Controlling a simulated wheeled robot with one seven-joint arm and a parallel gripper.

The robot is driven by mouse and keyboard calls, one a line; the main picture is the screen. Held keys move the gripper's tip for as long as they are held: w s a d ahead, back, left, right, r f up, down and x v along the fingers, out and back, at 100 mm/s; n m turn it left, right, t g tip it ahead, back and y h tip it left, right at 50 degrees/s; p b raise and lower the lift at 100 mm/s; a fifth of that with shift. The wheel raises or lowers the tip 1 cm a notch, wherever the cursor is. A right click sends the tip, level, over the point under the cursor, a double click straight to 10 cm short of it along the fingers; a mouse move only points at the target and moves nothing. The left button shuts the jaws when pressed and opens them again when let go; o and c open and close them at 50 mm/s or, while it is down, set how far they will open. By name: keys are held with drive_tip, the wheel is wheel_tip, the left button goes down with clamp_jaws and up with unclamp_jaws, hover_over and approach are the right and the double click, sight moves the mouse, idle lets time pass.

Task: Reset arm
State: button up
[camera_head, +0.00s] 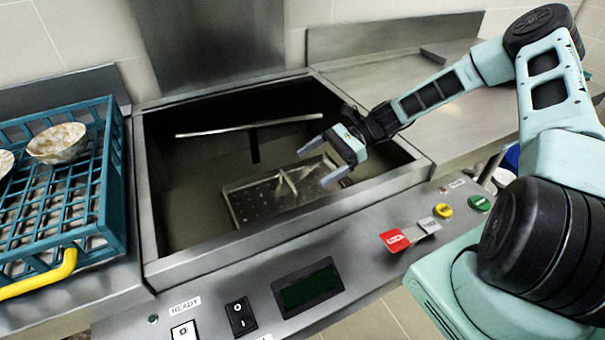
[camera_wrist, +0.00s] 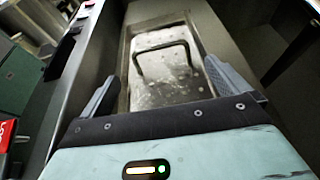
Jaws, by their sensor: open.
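My gripper (camera_head: 326,160) is open and empty in the head view. It hangs over the front right part of a deep steel basin (camera_head: 180,200). Below it in the basin lies a perforated metal tray (camera_head: 250,203). In the wrist view my two fingers (camera_wrist: 168,85) stand wide apart, with nothing between them that I can see held. Beyond them is the metal tray (camera_wrist: 160,90) with a dark loop handle (camera_wrist: 162,50). My arm reaches in from the right, bent at the elbow.
A blue rack (camera_head: 115,190) with bowls (camera_head: 58,143) stands at the left. The front panel carries a red lever (camera_head: 396,240), a display (camera_head: 307,287), a rocker switch (camera_head: 240,318) and yellow (camera_head: 442,210) and green (camera_head: 480,203) buttons. The right counter (camera_head: 450,120) is mostly clear.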

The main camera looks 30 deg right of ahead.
drive_tip(key=shift+d+r, duration=0.2)
drive_tip(key=shift+d, duration=0.45)
